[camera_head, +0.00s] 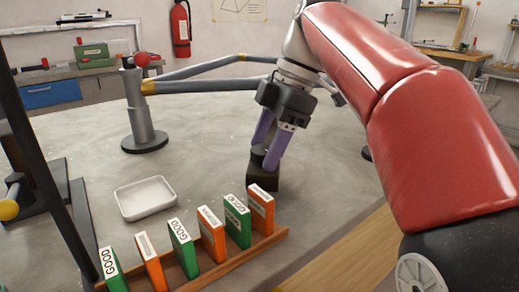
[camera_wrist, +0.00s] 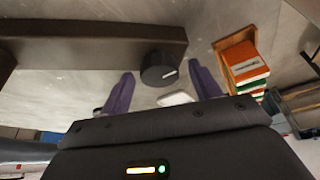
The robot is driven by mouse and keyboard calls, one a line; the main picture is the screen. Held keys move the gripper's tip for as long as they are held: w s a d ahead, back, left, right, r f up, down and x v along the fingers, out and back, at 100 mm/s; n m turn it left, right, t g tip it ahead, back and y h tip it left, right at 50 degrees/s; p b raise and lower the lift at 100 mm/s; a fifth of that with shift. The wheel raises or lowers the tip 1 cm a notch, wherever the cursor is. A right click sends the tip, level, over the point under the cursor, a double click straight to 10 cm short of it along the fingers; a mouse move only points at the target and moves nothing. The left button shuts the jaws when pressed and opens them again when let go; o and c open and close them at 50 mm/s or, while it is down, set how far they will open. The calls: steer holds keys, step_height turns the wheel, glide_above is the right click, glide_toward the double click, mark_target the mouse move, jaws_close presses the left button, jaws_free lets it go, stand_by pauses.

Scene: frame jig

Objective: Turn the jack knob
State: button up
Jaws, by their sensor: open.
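My gripper (camera_wrist: 161,72) is open, with one purple finger on each side of the knob and a visible gap on both sides. In the head view my gripper (camera_head: 265,156) points down at a dark block (camera_head: 263,182) on the grey table. The knob there is mostly hidden by the fingers. I cannot tell how deep the knob sits between the fingertips.
A wooden rack (camera_head: 270,241) of green and orange boxes stands in front of the block. A white tray (camera_head: 146,198) lies to the left. A grey tubular frame (camera_head: 210,70) and its post (camera_head: 140,110) stand behind. The table between tray and block is clear.

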steer(key=c, duration=1)
steer(key=shift+o, duration=0.2)
